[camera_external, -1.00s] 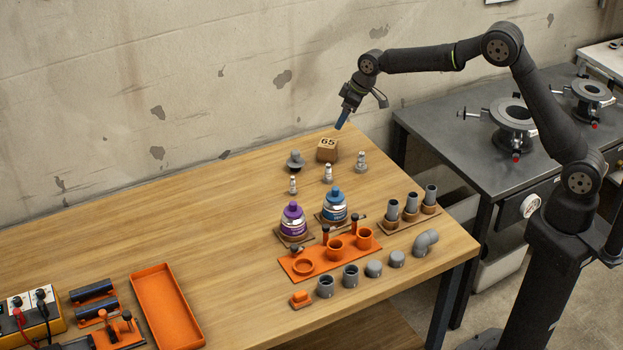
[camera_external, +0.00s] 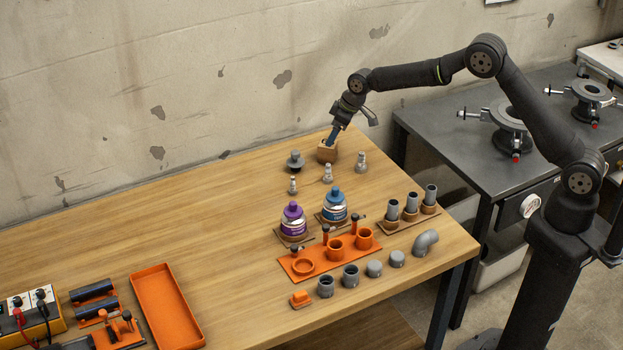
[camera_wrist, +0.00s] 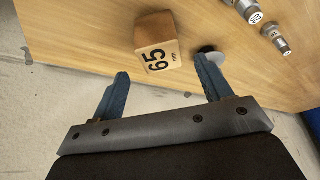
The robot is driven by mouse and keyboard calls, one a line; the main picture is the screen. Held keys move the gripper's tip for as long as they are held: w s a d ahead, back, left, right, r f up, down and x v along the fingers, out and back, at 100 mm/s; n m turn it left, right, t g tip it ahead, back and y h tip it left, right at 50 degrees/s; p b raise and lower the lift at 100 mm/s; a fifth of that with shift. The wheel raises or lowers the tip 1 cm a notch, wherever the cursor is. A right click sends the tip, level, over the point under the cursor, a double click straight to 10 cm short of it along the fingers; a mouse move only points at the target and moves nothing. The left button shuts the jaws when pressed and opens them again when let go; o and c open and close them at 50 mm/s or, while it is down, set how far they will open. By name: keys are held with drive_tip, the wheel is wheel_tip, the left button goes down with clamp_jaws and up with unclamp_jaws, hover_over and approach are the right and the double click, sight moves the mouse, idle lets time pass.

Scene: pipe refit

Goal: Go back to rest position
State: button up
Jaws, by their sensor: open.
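My gripper (camera_external: 333,136) is open and empty, above the back right part of the wooden table. In the wrist view its two blue fingers (camera_wrist: 163,86) stand wide apart. A wooden block marked 65 (camera_external: 327,154) sits on the table just below the fingertips in the outside view. In the wrist view the block (camera_wrist: 158,42) lies ahead of the gap between the fingers, apart from them. The gripper partly covers the block's top and number in the outside view.
Grey fittings (camera_external: 295,161) stand near the block. Purple (camera_external: 293,221) and blue (camera_external: 336,206) bottles, an orange holder (camera_external: 318,262) and grey pipe pieces (camera_external: 426,242) stand further forward. An orange tray (camera_external: 196,338) lies at left. The wall is close behind; the table's left middle is clear.

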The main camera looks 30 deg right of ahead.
drive_tip(key=x, duration=0.4)
drive_tip(key=shift+f, duration=0.4)
wheel_tip(320, 180, up, 3)
drive_tip(key=shift+r, duration=0.8)
drive_tip(key=shift+f, duration=0.1)
